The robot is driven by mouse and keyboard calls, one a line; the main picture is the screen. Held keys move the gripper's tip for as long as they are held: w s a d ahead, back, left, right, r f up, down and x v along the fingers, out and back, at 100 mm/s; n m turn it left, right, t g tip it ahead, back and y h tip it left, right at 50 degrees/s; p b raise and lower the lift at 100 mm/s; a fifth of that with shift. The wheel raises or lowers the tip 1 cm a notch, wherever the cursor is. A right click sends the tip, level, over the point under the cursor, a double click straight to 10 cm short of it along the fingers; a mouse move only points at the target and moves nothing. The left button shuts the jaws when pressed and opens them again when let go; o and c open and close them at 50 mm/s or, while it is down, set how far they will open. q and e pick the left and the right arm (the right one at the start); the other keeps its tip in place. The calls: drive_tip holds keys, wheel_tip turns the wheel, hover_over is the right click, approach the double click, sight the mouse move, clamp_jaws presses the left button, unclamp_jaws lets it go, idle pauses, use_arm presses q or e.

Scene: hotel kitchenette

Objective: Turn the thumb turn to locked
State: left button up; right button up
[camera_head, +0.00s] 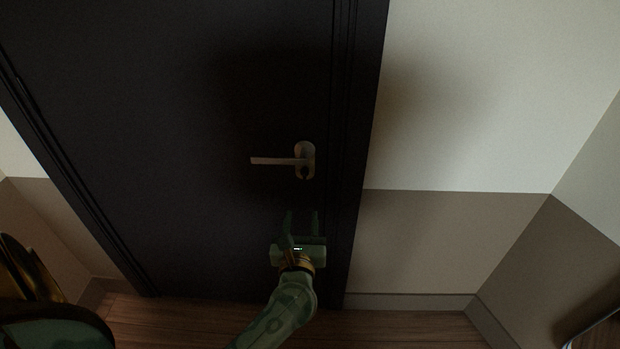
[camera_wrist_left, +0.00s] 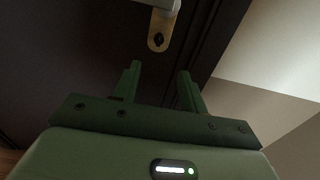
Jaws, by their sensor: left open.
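A lever handle (camera_head: 278,161) sits on a brass-coloured plate (camera_head: 309,149) on the dark door (camera_head: 180,120). Below the lever, the small dark thumb turn (camera_head: 301,173) shows on the plate. It also shows in the left wrist view (camera_wrist_left: 158,40), too small and dim to tell its angle. My green left gripper (camera_head: 301,215) is below the plate, with its fingers pointing up toward it. In the left wrist view its two fingers (camera_wrist_left: 160,69) are apart and empty, with the thumb turn beyond and above the gap. My right gripper does not show.
The lever juts left above the thumb turn. The door frame (camera_head: 353,150) rises just right of the plate. The white and brown wall (camera_head: 450,235) continues right to a corner. The wooden floor (camera_head: 410,328) shows at the bottom. The space around the gripper looks clear.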

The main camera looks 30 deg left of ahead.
sight(304, 176)
use_arm(q)
drive_tip(key=b+x, duration=0.2)
drive_tip(key=x, duration=1.2)
drive_tip(key=shift+w+a+b, duration=0.15)
drive_tip(key=shift+w+b, duration=0.15)
clamp_jaws()
